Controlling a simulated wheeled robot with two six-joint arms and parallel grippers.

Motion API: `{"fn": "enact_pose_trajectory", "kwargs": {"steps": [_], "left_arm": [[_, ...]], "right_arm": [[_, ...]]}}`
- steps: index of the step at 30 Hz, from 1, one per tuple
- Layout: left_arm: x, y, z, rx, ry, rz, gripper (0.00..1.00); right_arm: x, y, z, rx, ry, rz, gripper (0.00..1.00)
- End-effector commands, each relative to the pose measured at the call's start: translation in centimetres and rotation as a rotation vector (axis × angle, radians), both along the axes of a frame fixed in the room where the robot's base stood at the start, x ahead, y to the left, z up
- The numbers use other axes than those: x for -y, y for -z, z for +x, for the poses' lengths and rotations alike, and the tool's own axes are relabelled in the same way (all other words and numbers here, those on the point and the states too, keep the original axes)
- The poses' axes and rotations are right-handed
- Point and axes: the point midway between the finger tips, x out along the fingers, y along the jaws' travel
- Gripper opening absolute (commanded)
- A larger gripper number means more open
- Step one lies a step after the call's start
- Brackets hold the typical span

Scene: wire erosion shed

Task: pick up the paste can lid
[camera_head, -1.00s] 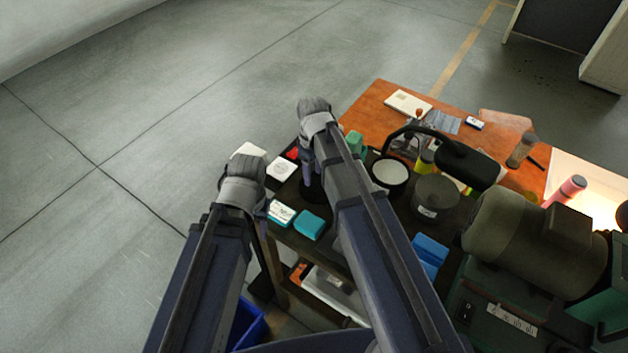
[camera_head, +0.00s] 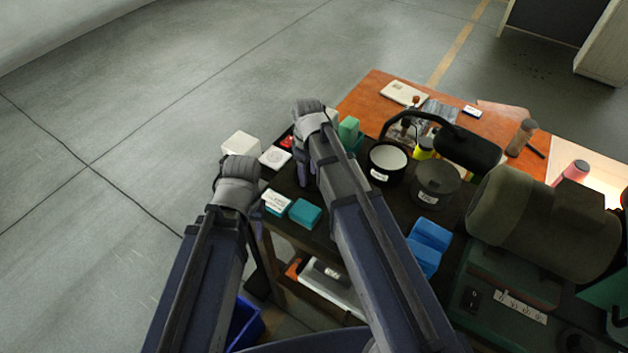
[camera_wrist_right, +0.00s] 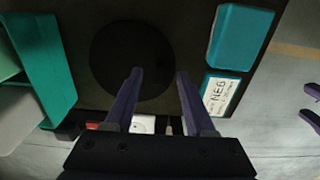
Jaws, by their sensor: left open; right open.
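A round, flat black disc, which looks like the paste can lid (camera_wrist_right: 128,58), lies on the dark bench top in the right wrist view. In the head view my right arm hides it. An open black can with a white inside (camera_head: 387,165) stands to the right of my right gripper (camera_head: 304,170). In the wrist view my right gripper (camera_wrist_right: 160,75) is open and empty, its fingertips over the lid's lower right edge. My left gripper (camera_head: 236,190) is left of the bench, its fingers hidden in the head view; they show apart at the wrist view's right edge (camera_wrist_right: 312,104).
A dark round canister (camera_head: 435,186), blue boxes (camera_head: 428,245) and a big motor-like machine (camera_head: 540,220) crowd the right. A white box (camera_head: 240,145) stands behind my left gripper.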

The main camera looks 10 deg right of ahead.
Motion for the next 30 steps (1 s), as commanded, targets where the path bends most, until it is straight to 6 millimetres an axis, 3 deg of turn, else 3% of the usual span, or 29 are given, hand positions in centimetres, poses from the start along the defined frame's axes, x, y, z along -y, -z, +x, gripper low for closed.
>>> {"fn": "enact_pose_trajectory", "kwargs": {"steps": [1, 3, 13, 27, 30], "left_arm": [[0.00, 1.40, 0.00, 0.000, 0.000, 0.000, 0.50], [0.00, 2.03, 0.00, 0.000, -0.001, 0.000, 0.50], [0.00, 2.10, 0.00, 0.000, -0.001, 0.000, 0.50], [0.00, 2.10, 0.00, 0.000, -0.001, 0.000, 0.50], [0.00, 2.11, 0.00, 0.000, -0.001, 0.000, 0.50]], "right_arm": [[0.01, 1.40, -0.01, 0.000, 0.000, 0.000, 0.55], [0.01, 2.03, 0.00, 0.000, 0.000, 0.000, 0.55], [0.01, 2.10, 0.00, 0.000, 0.000, 0.000, 0.54], [0.01, 2.11, 0.01, 0.000, 0.000, 0.000, 0.01], [0.01, 2.11, 0.01, 0.000, 0.000, 0.000, 0.00]]}}
